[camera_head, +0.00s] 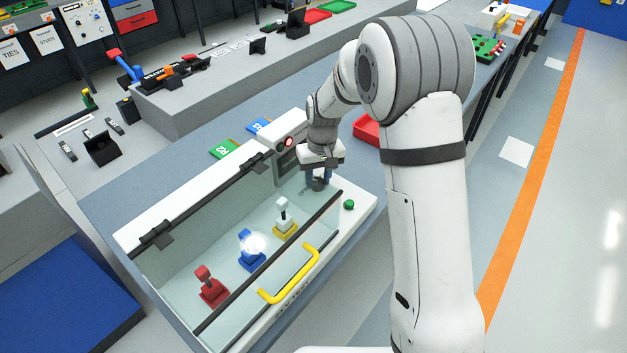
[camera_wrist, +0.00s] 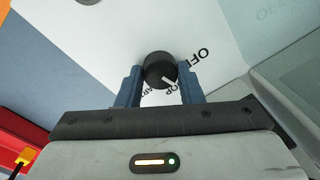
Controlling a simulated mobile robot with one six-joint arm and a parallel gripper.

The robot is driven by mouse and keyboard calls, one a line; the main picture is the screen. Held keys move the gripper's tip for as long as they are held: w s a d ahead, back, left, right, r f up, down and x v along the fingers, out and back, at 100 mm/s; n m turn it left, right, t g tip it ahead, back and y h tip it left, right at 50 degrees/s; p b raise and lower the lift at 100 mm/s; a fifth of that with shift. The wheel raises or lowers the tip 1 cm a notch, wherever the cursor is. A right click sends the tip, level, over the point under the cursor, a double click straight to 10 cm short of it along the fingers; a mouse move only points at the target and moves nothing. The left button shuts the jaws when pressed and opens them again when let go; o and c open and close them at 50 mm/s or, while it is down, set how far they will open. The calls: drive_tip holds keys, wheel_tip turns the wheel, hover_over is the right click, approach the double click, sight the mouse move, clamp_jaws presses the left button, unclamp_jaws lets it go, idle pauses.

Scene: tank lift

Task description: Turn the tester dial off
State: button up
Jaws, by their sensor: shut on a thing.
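The tester dial (camera_wrist: 159,68) is a round black knob with a white mark, on a white panel. In the wrist view, my gripper (camera_wrist: 161,88) has its two blue fingers on either side of the dial, shut on it. The dial's white mark slants down and right, towards partly hidden lettering that looks like "OP". The word "OFF" (camera_wrist: 204,54) is printed to the upper right of the dial. In the head view, my gripper (camera_head: 318,177) points down at the right end of the white tester (camera_head: 362,200), with the dial mostly hidden below it.
A clear-walled tank with a yellow handle (camera_head: 290,277) holds red (camera_head: 212,289), blue (camera_head: 249,256) and yellow-based (camera_head: 285,222) pieces left of my gripper. A green button (camera_head: 349,204) and a red light (camera_head: 289,141) are close by. A red tray (camera_head: 367,130) lies behind.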

drive_tip(key=n+b, duration=0.2)
drive_tip(key=n, duration=0.2)
drive_tip(key=shift+w+n, duration=0.1)
drive_tip(key=shift+n, duration=0.3)
drive_tip(key=shift+n+b, duration=0.7)
drive_tip(key=shift+n, duration=1.2)
drive_tip(key=shift+r, duration=0.1)
drive_tip(key=o, duration=1)
drive_tip(key=shift+c, duration=0.2)
drive_tip(key=r, duration=0.3)
drive_tip(key=r+b, duration=0.1)
drive_tip(key=r, duration=0.3)
drive_tip(key=shift+w+d+r, duration=0.1)
drive_tip(key=shift+w+r, duration=0.05)
drive_tip(key=shift+w, duration=0.05)
drive_tip(key=shift+r, duration=0.2)
